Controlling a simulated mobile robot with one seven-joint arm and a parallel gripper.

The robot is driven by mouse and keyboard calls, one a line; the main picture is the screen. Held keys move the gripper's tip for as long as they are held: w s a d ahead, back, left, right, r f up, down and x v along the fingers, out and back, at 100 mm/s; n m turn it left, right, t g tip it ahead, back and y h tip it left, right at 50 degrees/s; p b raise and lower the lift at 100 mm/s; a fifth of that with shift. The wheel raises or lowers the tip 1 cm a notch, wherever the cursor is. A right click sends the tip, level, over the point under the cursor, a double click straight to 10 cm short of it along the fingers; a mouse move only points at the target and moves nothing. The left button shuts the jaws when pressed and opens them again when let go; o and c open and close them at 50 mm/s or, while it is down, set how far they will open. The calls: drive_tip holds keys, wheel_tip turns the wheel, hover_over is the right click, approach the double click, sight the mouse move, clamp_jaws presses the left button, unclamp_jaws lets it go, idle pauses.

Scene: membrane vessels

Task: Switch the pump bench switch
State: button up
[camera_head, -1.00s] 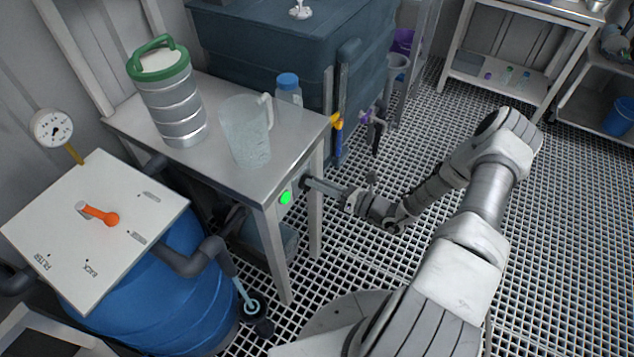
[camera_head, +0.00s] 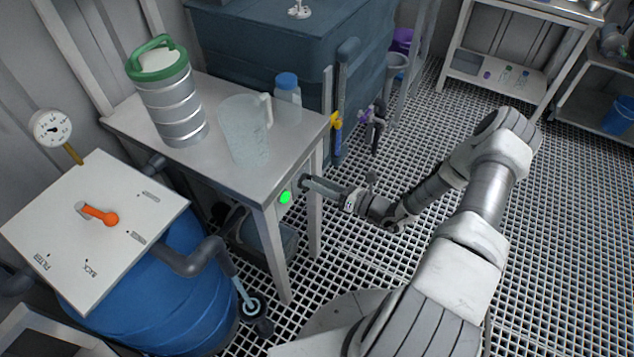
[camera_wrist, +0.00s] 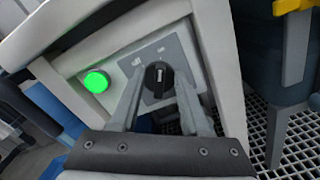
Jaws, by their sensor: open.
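The pump bench switch (camera_wrist: 158,78) is a black rotary knob on a grey plate on the bench's front panel, seen in the wrist view. A white mark on the knob points roughly upward in that view. My gripper (camera_wrist: 156,98) is open, with one finger on each side of the knob; I cannot tell whether either finger touches it. A lit green lamp (camera_wrist: 96,82) sits left of the switch, and it also shows in the head view (camera_head: 285,197). In the head view my gripper (camera_head: 306,182) reaches the panel from the right, and the knob is hidden there.
The metal bench (camera_head: 215,165) carries a steel canister (camera_head: 172,100), a clear jug (camera_head: 247,130) and a blue-capped bottle (camera_head: 287,88). A blue barrel (camera_head: 190,290) with an orange-handled valve (camera_head: 98,213) stands left. Yellow-handled piping (camera_head: 336,122) lies behind my gripper. The grating floor at right is open.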

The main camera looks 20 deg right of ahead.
drive_tip(key=p+v, duration=0.1)
drive_tip(key=v, duration=1.6)
drive_tip(key=shift+s+d+r, duration=0.15)
